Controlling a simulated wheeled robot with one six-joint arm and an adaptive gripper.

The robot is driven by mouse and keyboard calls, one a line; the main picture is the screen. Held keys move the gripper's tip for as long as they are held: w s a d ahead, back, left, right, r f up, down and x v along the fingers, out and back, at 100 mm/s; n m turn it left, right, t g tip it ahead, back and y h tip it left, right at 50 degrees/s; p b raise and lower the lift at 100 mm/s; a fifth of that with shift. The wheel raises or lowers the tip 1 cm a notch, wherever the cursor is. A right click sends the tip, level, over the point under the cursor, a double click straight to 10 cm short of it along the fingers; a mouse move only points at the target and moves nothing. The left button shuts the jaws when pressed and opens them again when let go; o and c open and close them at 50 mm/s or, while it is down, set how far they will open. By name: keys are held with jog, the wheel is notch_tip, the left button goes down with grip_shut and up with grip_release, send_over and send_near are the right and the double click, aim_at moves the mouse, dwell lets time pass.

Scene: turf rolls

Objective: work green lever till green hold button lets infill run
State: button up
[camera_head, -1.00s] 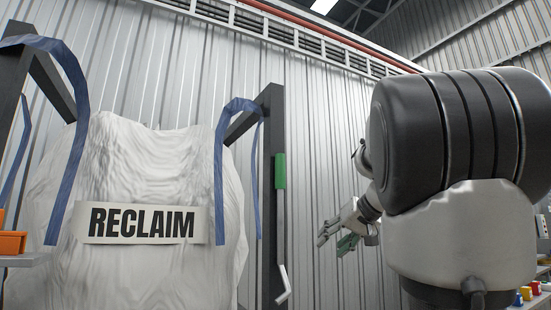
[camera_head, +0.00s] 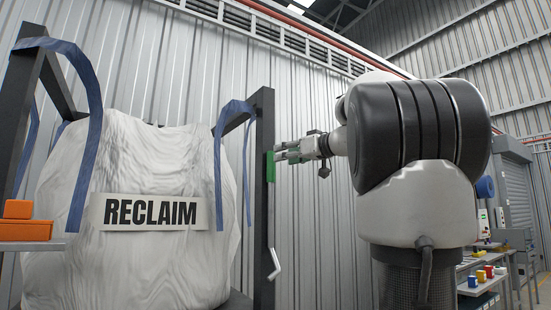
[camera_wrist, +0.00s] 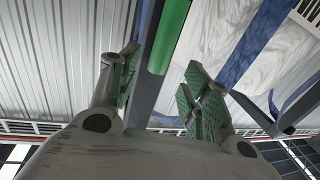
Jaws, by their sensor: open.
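The green lever grip (camera_head: 270,167) stands upright beside the dark frame post, with a thin rod below it ending in a pale crook (camera_head: 274,264). My gripper (camera_head: 287,153) is open, at the right of the green grip and close to it. In the wrist view the green grip (camera_wrist: 170,36) shows between the two open fingers of my gripper (camera_wrist: 163,65), apparently just beyond their tips. I cannot tell whether they touch. No green hold button can be made out.
A white bulk bag marked RECLAIM (camera_head: 150,255) hangs by blue straps from the dark frame (camera_head: 264,115) left of the lever. Orange bins (camera_head: 25,230) sit on a ledge at far left. A shelf with small coloured cups (camera_head: 482,288) stands at right. A ribbed wall is behind.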

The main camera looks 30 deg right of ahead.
jog(key=x, duration=0.5)
jog(key=shift+w+a, duration=0.1)
jog(key=shift+w, duration=0.15)
grip_shut()
